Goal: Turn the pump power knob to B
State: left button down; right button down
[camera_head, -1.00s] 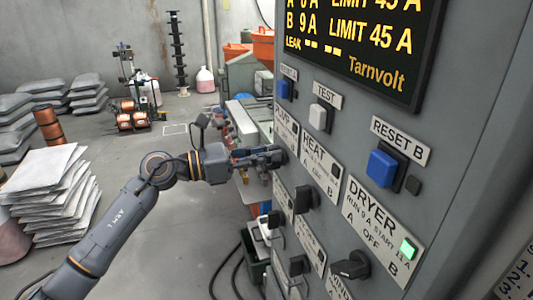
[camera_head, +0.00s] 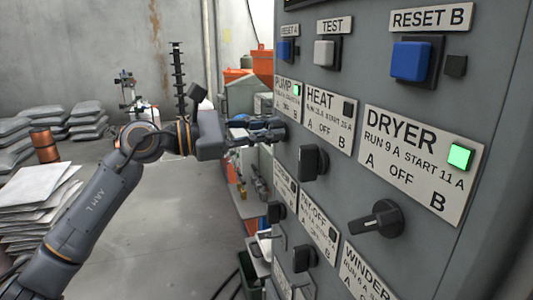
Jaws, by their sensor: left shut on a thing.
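The PUMP label (camera_head: 287,99) is at the left of the grey panel, with a small green lamp (camera_head: 297,90) lit at its upper right. My left gripper (camera_head: 272,131) is at the panel just below that label, shut on the pump knob. The fingers hide the knob, so which letter it points to cannot be told. My left arm comes in from the left. My right gripper is not in view.
The HEAT knob (camera_head: 312,161) is close to the right of my gripper, and the DRYER knob (camera_head: 379,220) juts out farther right. Above are a blue RESET B button (camera_head: 411,61) and a white TEST button (camera_head: 324,52). More knobs sit below.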

pick_arm(q)
jog(key=shift+f+m+b, duration=0.1)
jog(key=shift+m+b, duration=1)
jog(key=shift+b, duration=0.15)
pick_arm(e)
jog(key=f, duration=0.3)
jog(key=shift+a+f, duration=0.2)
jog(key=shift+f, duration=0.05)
pick_arm(q)
jog(key=shift+s, duration=0.1)
jog(key=c, duration=1.3)
grip_release()
jog(key=shift+c, duration=0.2)
